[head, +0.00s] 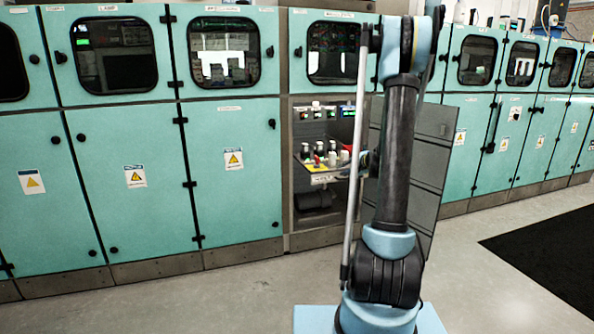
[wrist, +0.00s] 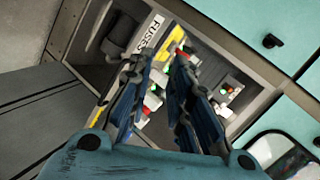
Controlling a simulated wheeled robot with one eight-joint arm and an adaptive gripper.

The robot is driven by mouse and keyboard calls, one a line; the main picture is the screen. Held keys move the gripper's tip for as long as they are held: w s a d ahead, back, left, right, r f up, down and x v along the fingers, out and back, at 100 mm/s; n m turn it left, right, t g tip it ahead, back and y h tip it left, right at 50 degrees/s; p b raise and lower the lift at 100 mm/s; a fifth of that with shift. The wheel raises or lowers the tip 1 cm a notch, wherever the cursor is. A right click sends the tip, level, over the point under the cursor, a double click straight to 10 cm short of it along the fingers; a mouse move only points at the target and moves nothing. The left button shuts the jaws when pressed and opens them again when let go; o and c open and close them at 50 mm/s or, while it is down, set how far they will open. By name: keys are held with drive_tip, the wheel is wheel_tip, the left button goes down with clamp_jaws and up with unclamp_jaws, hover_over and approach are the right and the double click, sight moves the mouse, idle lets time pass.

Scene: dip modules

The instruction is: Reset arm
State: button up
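My arm (head: 397,150) stands upright in the head view, in front of the cabinets, with its upper end at the top edge of the picture. The fingers cover part of that panel.
The open compartment (head: 315,195) holds a yellow panel (head: 322,170) with several fuse-like parts. Its grey door (head: 430,150) stands open to the right, behind my arm. Teal cabinets (head: 232,170) line both sides. A black mat (head: 550,255) lies on clear floor at right.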

drive_tip(key=s+a+r+n+g+h, duration=0.1)
drive_tip(key=s+a+n+g, duration=0.1)
drive_tip(key=s, duration=0.6)
drive_tip(key=s+a+r+n+g, duration=0.1)
drive_tip(key=s+a+r, duration=0.15)
drive_tip(key=s, duration=0.55)
drive_tip(key=s+a+r+n+g+h, duration=0.1)
drive_tip(key=s+a+n+g, duration=0.15)
drive_tip(key=s, duration=0.55)
drive_tip(key=s+d+f+n+g+h, duration=0.1)
drive_tip(key=s+d+f+n+h, duration=0.1)
drive_tip(key=s, duration=1.1)
drive_tip(key=s+d+f+n+g+h, duration=0.1)
drive_tip(key=s+f, duration=0.4)
drive_tip(key=s, duration=0.9)
drive_tip(key=shift+d+f+n+g+h, duration=0.3)
drive_tip(key=shift+d+n+g+h, duration=0.05)
drive_tip(key=shift+d+g+h, duration=0.2)
drive_tip(key=shift+s, duration=0.1)
drive_tip(key=shift+w+f, duration=0.2)
drive_tip(key=shift+w, duration=0.2)
